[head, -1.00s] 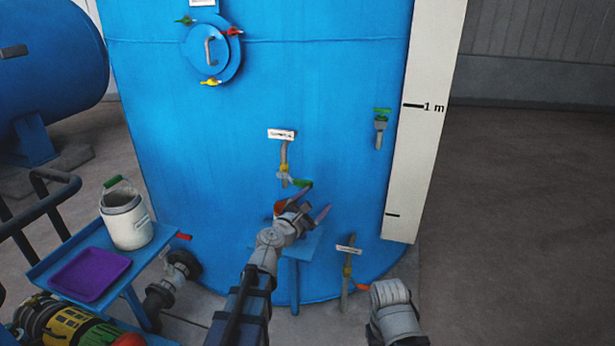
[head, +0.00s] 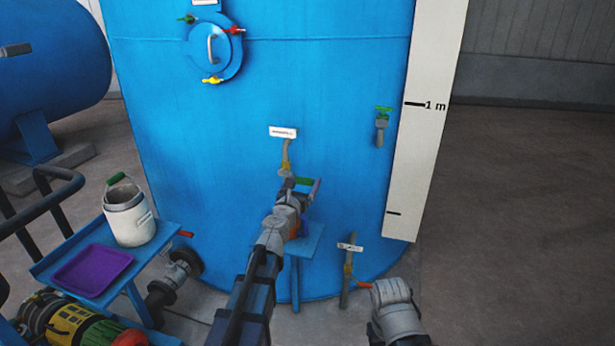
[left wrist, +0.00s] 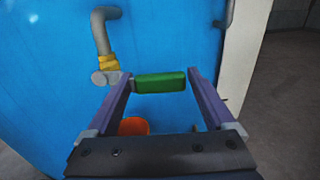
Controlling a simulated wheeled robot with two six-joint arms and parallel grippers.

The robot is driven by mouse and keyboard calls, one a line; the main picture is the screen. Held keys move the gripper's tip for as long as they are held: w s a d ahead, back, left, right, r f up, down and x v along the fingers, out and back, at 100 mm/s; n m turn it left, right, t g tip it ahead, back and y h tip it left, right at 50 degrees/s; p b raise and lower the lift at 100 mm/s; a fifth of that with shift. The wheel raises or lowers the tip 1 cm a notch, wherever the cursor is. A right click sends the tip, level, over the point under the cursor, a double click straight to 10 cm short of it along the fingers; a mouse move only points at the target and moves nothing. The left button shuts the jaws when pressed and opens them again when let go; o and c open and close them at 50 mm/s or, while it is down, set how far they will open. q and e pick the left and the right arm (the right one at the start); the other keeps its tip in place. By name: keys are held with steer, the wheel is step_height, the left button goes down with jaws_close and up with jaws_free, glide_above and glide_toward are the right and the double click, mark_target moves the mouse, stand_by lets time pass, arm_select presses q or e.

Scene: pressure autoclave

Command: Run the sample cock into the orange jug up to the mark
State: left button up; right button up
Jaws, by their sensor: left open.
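The sample cock is a grey bent pipe with a yellow collar (head: 285,166) on the blue tank wall, below a white label. Its green handle (head: 305,181) points sideways to the right. In the left wrist view the green handle (left wrist: 160,82) lies crosswise between the two purple fingers of my left gripper (left wrist: 160,74), which is open with a finger near each end. The orange jug (left wrist: 134,126) shows only in part below the handle; in the head view my left gripper (head: 304,190) and arm mostly hide it. Its mark and inside are hidden. No stream is visible.
A small blue stand (head: 311,243) is under the cock. A lower cock with a red handle (head: 363,285) is to its right, near my right arm. A blue side table (head: 60,255) at left carries a white pail (head: 128,215) and purple tray (head: 92,270).

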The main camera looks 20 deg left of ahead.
arm_select(q)
steer(key=w, duration=0.4)
jaws_close()
stand_by(0.7)
